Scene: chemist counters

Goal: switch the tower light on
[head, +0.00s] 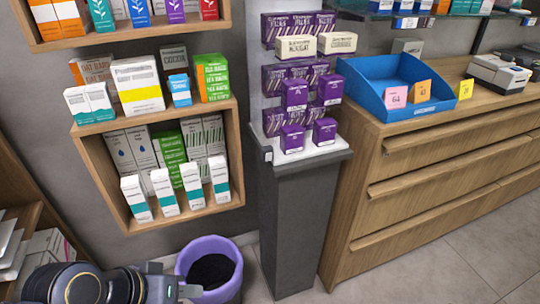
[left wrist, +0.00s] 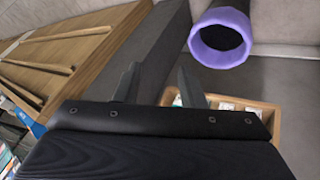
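The tower is a dark grey pedestal (head: 290,220) with a light top (head: 312,155) that carries several purple and cream boxes. A small white switch-like piece (head: 267,154) sits at the left corner just under the top. I cannot tell its setting, and no lit lamp is clear on the tower. My left gripper (head: 190,291) is low at the bottom left, in front of the purple bin and well below and left of the switch. In the left wrist view, its two fingers (left wrist: 158,72) are apart with nothing between them. My right gripper is not in view.
A purple bin (head: 226,252) stands left of the pedestal. Wooden wall shelves (head: 236,150) with boxes hang to the left. A wooden drawer counter (head: 440,165) with a blue tray (head: 362,92) adjoins on the right. Floor (head: 430,265) is clear at the lower right.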

